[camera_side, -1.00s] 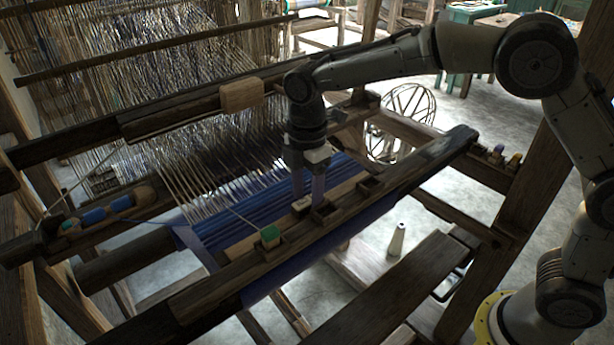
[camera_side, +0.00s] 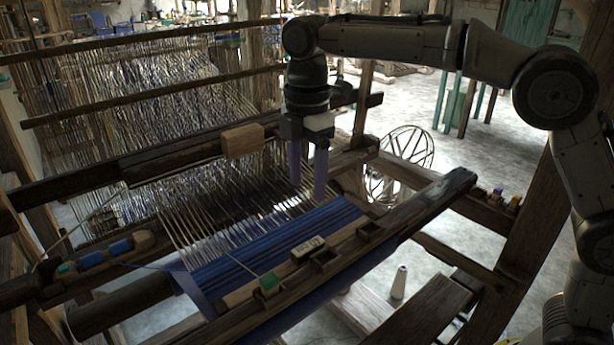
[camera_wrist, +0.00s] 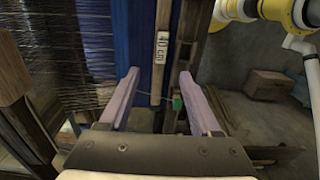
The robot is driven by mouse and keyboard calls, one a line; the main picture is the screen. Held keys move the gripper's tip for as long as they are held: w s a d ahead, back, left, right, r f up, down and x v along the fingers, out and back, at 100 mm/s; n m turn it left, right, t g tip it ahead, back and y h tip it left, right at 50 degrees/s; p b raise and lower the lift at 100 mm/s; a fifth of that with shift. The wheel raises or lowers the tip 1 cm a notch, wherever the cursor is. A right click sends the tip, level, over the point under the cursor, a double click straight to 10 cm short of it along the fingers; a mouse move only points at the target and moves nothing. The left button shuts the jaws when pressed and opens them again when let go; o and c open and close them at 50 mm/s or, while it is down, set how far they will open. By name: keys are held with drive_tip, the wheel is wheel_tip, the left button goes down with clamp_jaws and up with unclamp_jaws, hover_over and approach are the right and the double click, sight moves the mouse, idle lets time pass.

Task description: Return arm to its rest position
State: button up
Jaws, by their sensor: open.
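My gripper (camera_side: 308,172) hangs above the loom, pointing down, with its two purple fingers apart and nothing between them. In the wrist view my gripper (camera_wrist: 160,100) also shows open and empty. Below it, a small pale tag (camera_side: 308,246) lies on the wooden strip beside the blue cloth (camera_side: 270,245). The tag (camera_wrist: 162,47) reads "40 cm" in the wrist view. A green-ended block (camera_side: 268,283) sits on the front beam with a thin yarn running from it; its green end (camera_wrist: 177,104) also shows in the wrist view.
A wooden block (camera_side: 243,141) sits on the upper beam left of my gripper. Spools (camera_side: 120,247) lie at the left, and a white cone (camera_side: 399,283) stands below the front beam. A spoked wheel (camera_side: 405,155) stands behind the loom. Air around my gripper is clear.

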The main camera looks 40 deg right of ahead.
drive_tip(key=s+d+r+m+t, duration=0.35)
drive_tip(key=s+d+r, duration=0.45)
drive_tip(key=s+d, duration=0.35)
drive_tip(key=s+d+f+m+t, duration=0.2)
drive_tip(key=s+d+f+m, duration=0.1)
drive_tip(key=s+f+m, duration=1)
drive_tip(key=shift+s+d+m, duration=0.25)
drive_tip(key=shift+s+m, duration=0.4)
drive_tip(key=shift+m, duration=0.1)
drive_tip(key=shift+f, duration=0.1)
